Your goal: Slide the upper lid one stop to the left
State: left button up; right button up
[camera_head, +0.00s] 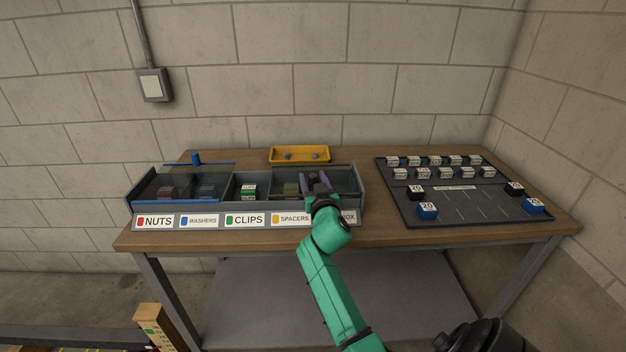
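A long grey bin box (133,208) with a row of labels on its front stands on the left half of the bench. A clear lid with a blue rim and a blue knob (196,158) covers its left compartments. A second clear lid with a dark rim (345,177) covers its right compartments. The clips compartment (248,188) between them is uncovered. I cannot tell which lid lies higher. My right gripper (317,181) is down at the dark-rimmed lid, its fingers a little apart. Whether a knob is between them is hidden. My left gripper is not in view.
A yellow tray (299,154) with small parts stands behind the box. A dark board (395,213) with several white-topped blocks lies to the right. The wooden bench top (377,237) is clear between box and board. A block wall closes the back.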

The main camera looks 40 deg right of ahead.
grip_shut()
jog(key=shift+f, duration=0.1)
dwell(1.1)
